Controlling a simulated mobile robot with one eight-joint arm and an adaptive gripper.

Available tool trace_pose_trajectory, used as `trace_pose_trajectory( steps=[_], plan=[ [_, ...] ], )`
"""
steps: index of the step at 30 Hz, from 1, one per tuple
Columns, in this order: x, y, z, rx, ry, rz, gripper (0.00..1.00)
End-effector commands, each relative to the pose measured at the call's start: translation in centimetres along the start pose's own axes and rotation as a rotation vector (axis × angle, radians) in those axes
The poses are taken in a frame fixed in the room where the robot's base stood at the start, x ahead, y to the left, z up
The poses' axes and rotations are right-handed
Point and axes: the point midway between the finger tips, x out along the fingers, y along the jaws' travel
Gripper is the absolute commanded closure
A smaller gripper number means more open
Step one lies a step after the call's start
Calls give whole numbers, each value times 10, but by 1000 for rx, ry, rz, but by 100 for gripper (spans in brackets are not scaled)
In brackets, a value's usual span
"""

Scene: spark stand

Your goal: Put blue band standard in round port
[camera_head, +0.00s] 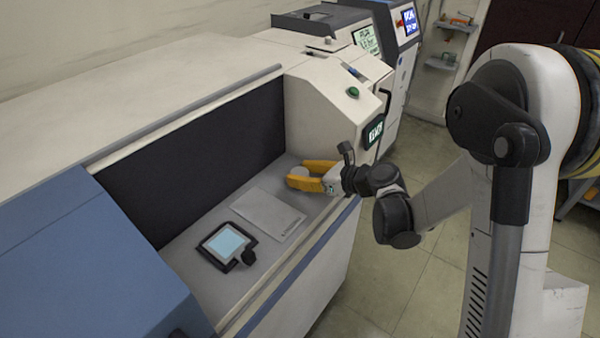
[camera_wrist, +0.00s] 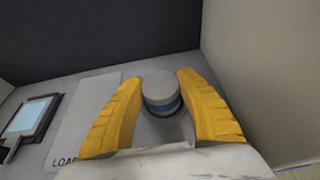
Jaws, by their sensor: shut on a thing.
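The blue band standard (camera_wrist: 162,90) is a short grey cylinder with a blue band around its lower part. In the wrist view it stands roughly upright between the two yellow fingers of my gripper (camera_wrist: 160,78), which is shut on it. In the head view my gripper (camera_head: 305,175) is at the right end of the grey bench recess, and a pale bit of the standard (camera_head: 299,172) shows between the fingers. Dark shading lies around the cylinder's base; I cannot tell whether it touches the surface. I cannot make out a round port in either view.
A light plate with lettering (camera_head: 268,215) lies left of my gripper, and a black-framed tablet (camera_head: 228,243) lies beyond it. A dark back panel (camera_head: 200,160) and a pale machine housing (camera_head: 325,105) bound the recess. A blue cover (camera_head: 95,260) stands at the left.

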Motion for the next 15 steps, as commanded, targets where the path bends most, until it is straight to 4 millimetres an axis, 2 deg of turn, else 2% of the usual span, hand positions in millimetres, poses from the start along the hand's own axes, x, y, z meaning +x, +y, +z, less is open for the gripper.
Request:
trace_pose_trajectory(
  steps=[8, 9, 10, 11, 15],
  plan=[
    [2, 0, -6, 0, 0, 0, 95],
    [2, 0, -5, 0, 0, 0, 48],
    [2, 0, -5, 0, 0, 0, 39],
    [2, 0, -5, 0, 0, 0, 34],
    [2, 0, -5, 0, 0, 0, 34]
  ],
)
